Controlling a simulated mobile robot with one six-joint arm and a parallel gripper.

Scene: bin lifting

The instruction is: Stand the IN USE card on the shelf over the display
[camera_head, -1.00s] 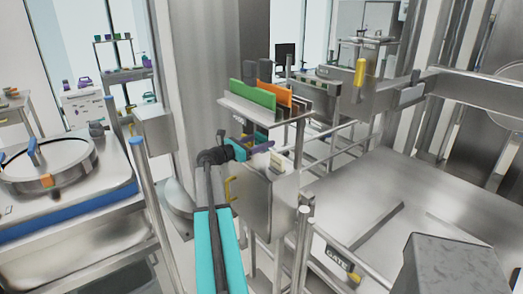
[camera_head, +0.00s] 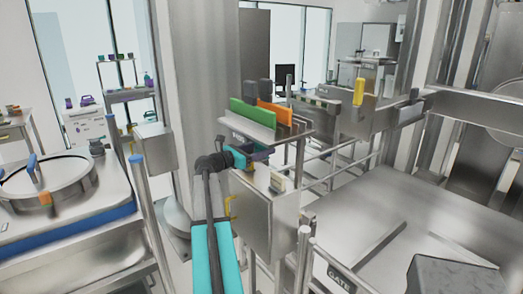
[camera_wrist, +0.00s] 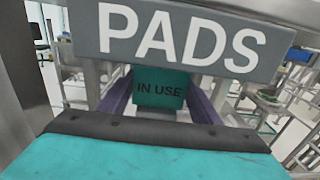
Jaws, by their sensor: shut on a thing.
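The IN USE card (camera_wrist: 160,88) is teal with dark lettering. In the wrist view it is upright, facing me, between the purple fingers of my gripper (camera_wrist: 160,103), which is shut on it. In the head view my gripper (camera_head: 259,157) is just below the front edge of a metal shelf (camera_head: 244,126); I cannot make out the card there. The shelf bears a green panel (camera_head: 252,112) and an orange panel (camera_head: 273,115). In the wrist view a grey PADS label (camera_wrist: 180,40) crosses the top, in front of and above the card. I cannot identify the display with certainty.
A metal box (camera_head: 262,215) with a small cream block (camera_head: 277,182) on top stands below the shelf. A thick metal column (camera_head: 200,80) is to the left. Metal posts and a GATE sign (camera_head: 341,279) are at lower right. A steel platform (camera_head: 400,215) lies right.

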